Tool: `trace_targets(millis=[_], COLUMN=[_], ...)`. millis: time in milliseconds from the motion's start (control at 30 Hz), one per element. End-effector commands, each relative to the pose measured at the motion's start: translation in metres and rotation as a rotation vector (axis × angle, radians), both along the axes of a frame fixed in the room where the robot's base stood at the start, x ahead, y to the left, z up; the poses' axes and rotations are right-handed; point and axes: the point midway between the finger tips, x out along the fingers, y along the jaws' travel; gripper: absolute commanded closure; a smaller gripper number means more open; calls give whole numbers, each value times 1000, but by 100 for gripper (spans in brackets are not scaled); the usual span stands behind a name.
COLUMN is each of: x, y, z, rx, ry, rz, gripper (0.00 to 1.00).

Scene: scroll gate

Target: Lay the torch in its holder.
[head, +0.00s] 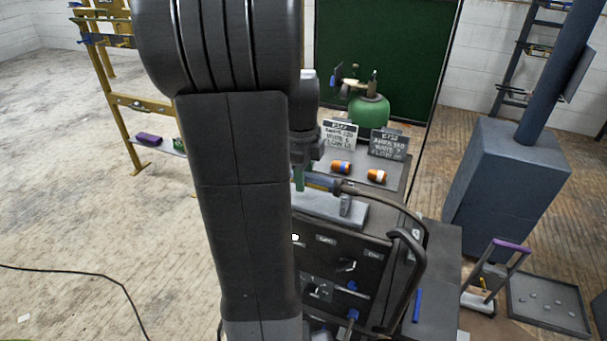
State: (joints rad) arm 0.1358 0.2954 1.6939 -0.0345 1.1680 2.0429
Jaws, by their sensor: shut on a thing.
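A dark machine with a control panel (337,270) and a thick black curved handle (410,260) stands in front. A green tank (369,112) stands further back. A blue-grey cabinet (505,190) is right.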

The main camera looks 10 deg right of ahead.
Motion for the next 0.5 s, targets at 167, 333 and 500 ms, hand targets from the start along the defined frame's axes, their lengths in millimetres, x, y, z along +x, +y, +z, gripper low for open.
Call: trace_targets(millis=[167,333,500], x=[0,0,0], y=[0,0,0], z=[-4,-7,-10], rx=[-1,-1,-1], ry=[-1,-1,-1], rz=[0,0,0], gripper=[96,96,96])
